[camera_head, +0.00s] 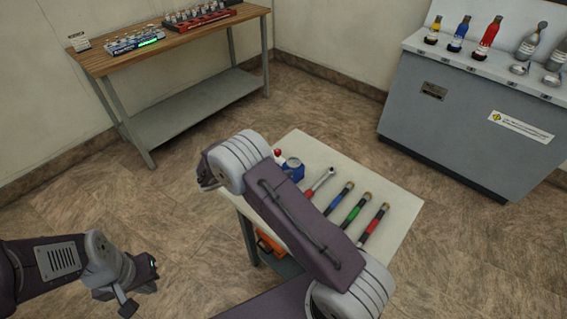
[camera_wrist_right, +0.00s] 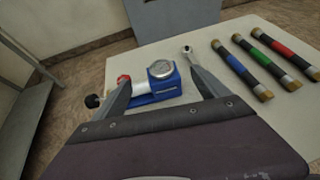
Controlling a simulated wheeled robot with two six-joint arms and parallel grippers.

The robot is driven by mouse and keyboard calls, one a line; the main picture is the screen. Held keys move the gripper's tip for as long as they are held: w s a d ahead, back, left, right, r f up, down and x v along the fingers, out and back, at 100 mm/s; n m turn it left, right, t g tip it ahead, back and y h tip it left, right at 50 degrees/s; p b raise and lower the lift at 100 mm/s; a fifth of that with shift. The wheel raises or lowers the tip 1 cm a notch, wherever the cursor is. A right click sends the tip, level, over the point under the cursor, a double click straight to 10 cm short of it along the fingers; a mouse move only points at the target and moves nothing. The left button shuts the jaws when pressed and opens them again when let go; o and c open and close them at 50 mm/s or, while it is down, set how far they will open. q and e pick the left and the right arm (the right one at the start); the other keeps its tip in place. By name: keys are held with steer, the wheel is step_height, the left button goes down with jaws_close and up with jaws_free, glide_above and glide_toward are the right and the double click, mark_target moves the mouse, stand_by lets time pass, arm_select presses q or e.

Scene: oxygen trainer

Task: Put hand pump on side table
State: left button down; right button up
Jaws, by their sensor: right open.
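The hand pump (camera_wrist_right: 163,82) is blue with a round gauge, a white barrel and a red and black end. It rests on the pale top of a small table (camera_wrist_right: 120,69). In the head view the pump (camera_head: 292,171) is partly hidden behind my right arm. My right gripper (camera_wrist_right: 160,74) is open in the wrist view, its two fingers apart with the pump in view between and beyond them; contact cannot be told. My left gripper (camera_head: 141,285) hangs over the floor at lower left, away from the table; its jaw state is unclear.
A ratchet (camera_head: 320,183) and blue (camera_head: 339,198), green (camera_head: 356,213) and red (camera_head: 374,222) handled tools lie right of the pump. An orange item (camera_head: 268,246) sits below. A wooden workbench (camera_head: 160,50) and a grey bottle cabinet (camera_head: 440,105) stand behind.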

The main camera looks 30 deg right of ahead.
steer(key=s+m+g+y, duration=0.1)
steer(key=s+m, duration=0.1)
steer(key=s, duration=0.1)
steer(key=s+m+g+y, duration=0.1)
steer(key=s+m+y, duration=0.1)
steer(key=s+m, duration=0.1)
steer(key=s+m+g+y, duration=0.1)
steer(key=s+m+y, duration=0.1)
steer(key=s, duration=0.3)
steer(key=shift+s+a+f+m+g, duration=0.15)
steer(key=shift+s+m+g, duration=0.1)
steer(key=shift+m+g, duration=0.05)
steer(key=s+a+r+m+t+y, duration=0.2)
steer(key=s+a+m+y, duration=0.5)
steer(key=s+m, duration=0.4)
steer(key=m, duration=0.2)
steer(key=shift+m+y, duration=0.3)
steer(key=shift+r, duration=0.2)
step_height(320, 180, up, 5)
steer(key=p, duration=0.5)
steer(key=shift+f, duration=0.1)
